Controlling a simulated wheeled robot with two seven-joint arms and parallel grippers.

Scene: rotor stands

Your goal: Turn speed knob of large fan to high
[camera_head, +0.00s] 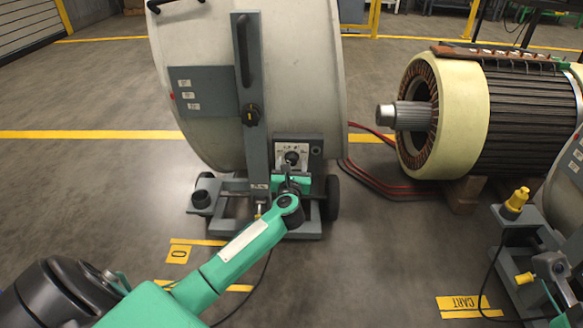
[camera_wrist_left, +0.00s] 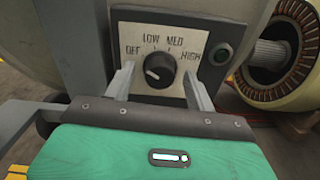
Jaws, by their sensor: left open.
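The large fan (camera_head: 285,60) is a big pale drum on a grey wheeled stand. Its speed knob (camera_wrist_left: 160,70) is black and round, on a light plate marked OFF, LOW, MED and HIGH. A white mark shows on the knob's lower left; I cannot tell which setting it points to. The knob also shows small in the head view (camera_head: 291,158). My left gripper (camera_wrist_left: 157,72) is open in front of the plate, one finger to each side of the knob in the picture. I cannot tell whether they touch it. My right gripper is out of view.
A dark indicator or button (camera_wrist_left: 222,52) sits right of the plate. A large rotor or stator (camera_head: 480,115) rests on wooden blocks at right, with red cables (camera_head: 375,178) on the floor. A grey cart (camera_head: 535,265) with yellow parts stands at lower right. Floor at left is clear.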

